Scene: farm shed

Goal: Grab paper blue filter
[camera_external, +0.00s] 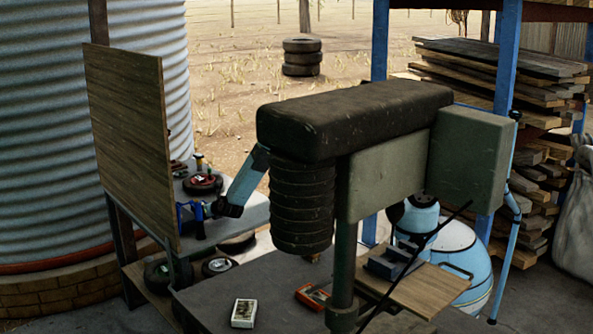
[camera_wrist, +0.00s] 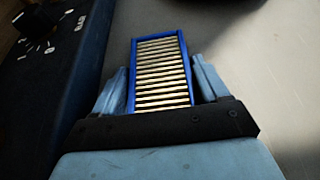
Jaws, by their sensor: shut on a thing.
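The paper filter (camera_wrist: 161,75) has a blue frame and cream pleats. In the wrist view it stands lengthwise between my gripper's two light-blue fingers, which press on its long sides. My gripper (camera_wrist: 160,82) is shut on it. In the external view my gripper (camera_external: 205,210) is at the left, over the grey bench top and beside the upright wooden board. A small blue shape (camera_external: 184,216) at its fingers looks like the filter, partly hidden there. I cannot tell whether the filter still touches the bench.
A wooden board (camera_external: 130,140) stands upright close by my gripper. Small round parts (camera_external: 202,184) lie on the bench behind it. A dark blue box with knobs (camera_wrist: 45,75) is at the left in the wrist view. Bare grey surface (camera_wrist: 255,80) lies to the right.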

